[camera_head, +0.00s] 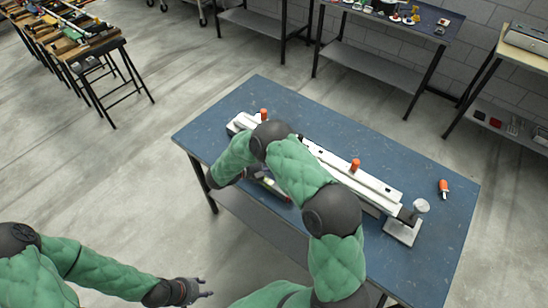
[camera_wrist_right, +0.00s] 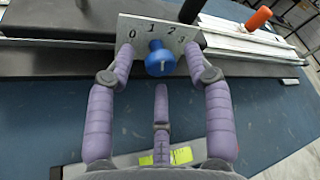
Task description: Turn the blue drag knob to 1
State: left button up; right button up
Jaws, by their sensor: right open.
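The blue drag knob (camera_wrist_right: 157,62) sits in front of a pale plate (camera_wrist_right: 137,28) marked 0, 1, 2 and 3. A small white mark shows on the knob's face, but I cannot tell which number it points to. My right gripper (camera_wrist_right: 160,56) is open, with one purple finger on each side of the knob and a third below it. I cannot tell whether any finger touches it. In the head view my right arm hides the knob and most of the right gripper. My left gripper (camera_head: 202,288) is open and empty, low over the floor left of the table.
The blue table (camera_head: 270,95) carries a long white rail device (camera_head: 340,176) with orange knobs (camera_head: 355,165). An orange-handled tool (camera_head: 443,188) lies on the table's right side. A cluttered bench (camera_head: 75,40) and other tables stand behind. Floor to the left is clear.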

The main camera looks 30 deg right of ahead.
jog(key=v, duration=1.2)
dwell(0.3)
